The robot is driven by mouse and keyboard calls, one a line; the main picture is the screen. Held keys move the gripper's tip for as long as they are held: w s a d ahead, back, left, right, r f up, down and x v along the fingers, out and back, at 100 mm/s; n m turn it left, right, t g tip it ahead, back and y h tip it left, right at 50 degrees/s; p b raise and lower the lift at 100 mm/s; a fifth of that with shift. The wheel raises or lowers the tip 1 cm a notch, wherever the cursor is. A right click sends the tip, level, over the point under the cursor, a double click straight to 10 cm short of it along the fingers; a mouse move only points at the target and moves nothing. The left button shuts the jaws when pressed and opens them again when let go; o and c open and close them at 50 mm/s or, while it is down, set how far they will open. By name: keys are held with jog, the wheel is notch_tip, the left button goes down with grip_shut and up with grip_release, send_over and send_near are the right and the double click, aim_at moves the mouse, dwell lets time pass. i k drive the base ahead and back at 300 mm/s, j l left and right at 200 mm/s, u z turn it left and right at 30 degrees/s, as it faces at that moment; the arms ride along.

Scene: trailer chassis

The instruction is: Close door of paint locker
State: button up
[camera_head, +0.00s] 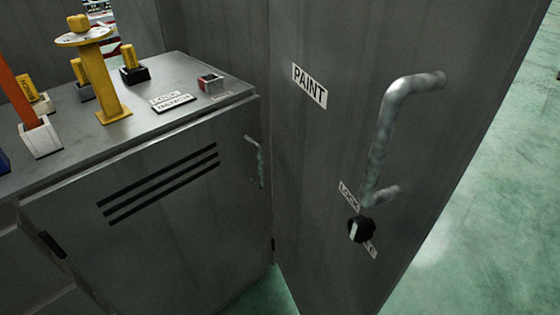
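The grey metal door with a "PAINT" label (309,86) stands upright in the right half of the view. It carries a long, worn bar handle (383,135) and a round black-and-white lock knob (361,230) below it, set over a lock label. The door stands at an angle to the cabinet on its left, and green floor shows past its right edge. A dark hinge-like part shows low at its left edge. How far the door stands open cannot be told. My gripper is not in view.
A low grey cabinet (180,215) with three slots and a small handle (257,160) stands at left. On its top are a yellow stand (97,75), an orange post (15,90), several yellow-topped items and a small red-and-grey block (210,82). Green floor (480,215) is clear at right.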

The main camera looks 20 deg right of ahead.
aim_at(380, 110)
jog(key=z, duration=0.75)
jog(key=k+j+u, duration=0.1)
jog(key=k, duration=0.3)
jog(key=k+j+u, duration=0.1)
jog(key=k+j, duration=0.15)
jog(key=k, duration=0.15)
